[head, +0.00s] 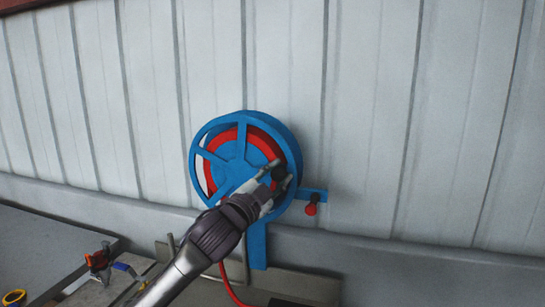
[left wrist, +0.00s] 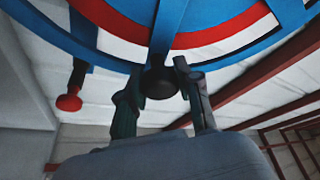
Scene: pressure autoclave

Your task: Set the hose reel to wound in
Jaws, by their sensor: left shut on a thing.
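The hose reel (head: 235,121) is a round blue wheel with spokes on a pale wall, with red hose wound inside it. A red hose end hangs below it, and a red nozzle or knob (head: 311,209) sits on a blue bracket at its right. In the left wrist view the reel's blue rim (left wrist: 110,58) fills the top. My left gripper (head: 278,177) is at the lower right of the reel, shut on a dark round handle knob (left wrist: 160,83), which shows between its fingers in the left wrist view. My right gripper is not in view.
A bench (head: 75,292) at the lower left holds a red tool (head: 98,259), a blue-handled item (head: 124,267) and a yellow ring (head: 13,297). A low grey ledge (head: 400,258) runs along the wall. The wall right of the reel is clear.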

